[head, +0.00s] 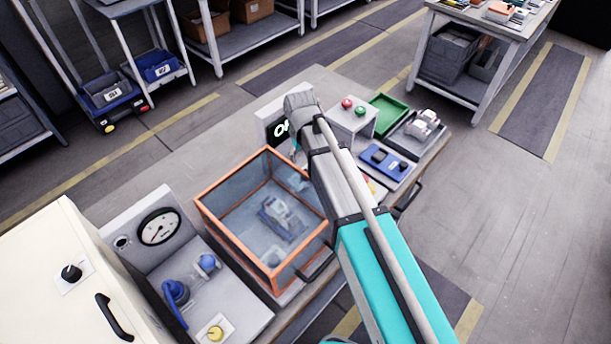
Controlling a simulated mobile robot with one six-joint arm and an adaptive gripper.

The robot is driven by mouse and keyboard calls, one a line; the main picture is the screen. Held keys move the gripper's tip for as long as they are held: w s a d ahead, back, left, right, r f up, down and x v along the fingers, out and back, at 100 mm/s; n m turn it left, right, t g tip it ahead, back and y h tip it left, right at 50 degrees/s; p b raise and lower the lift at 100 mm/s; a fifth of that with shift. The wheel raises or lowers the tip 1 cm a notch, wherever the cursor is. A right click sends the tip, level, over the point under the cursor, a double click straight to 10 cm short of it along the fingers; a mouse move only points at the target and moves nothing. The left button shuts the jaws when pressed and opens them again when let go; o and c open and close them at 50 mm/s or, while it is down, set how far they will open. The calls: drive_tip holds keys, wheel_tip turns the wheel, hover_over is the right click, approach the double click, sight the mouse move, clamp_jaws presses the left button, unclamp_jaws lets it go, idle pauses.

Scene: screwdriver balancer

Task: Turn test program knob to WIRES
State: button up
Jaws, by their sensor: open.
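Several knobs show, and no label is readable, so I cannot tell which is the test program knob. A black knob (71,272) sits on a white plate on the cream cabinet (40,235) at the left. A yellow knob (215,333) sits on a pale plate at the lower front of the grey gauge station (240,310). A small dark round fitting (122,242) is beside the gauge. My arm reaches up from the bottom right, past the box's right side. My gripper's fingers are hidden behind the arm or out of sight.
An orange-framed clear box (262,283) holds a grey-blue device. A round gauge (160,226) and blue fittings (175,291) stand left of it.

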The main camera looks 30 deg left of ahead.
drive_tip(key=shift+w+d+f+b, duration=0.1)
drive_tip(key=shift+w+f+b, duration=0.05)
drive_tip(key=shift+f+b, duration=3.55)
drive_tip(key=shift+f, duration=0.15)
drive_tip(key=shift+c, duration=0.2)
clamp_jaws()
drive_tip(key=shift+n, duration=2.2)
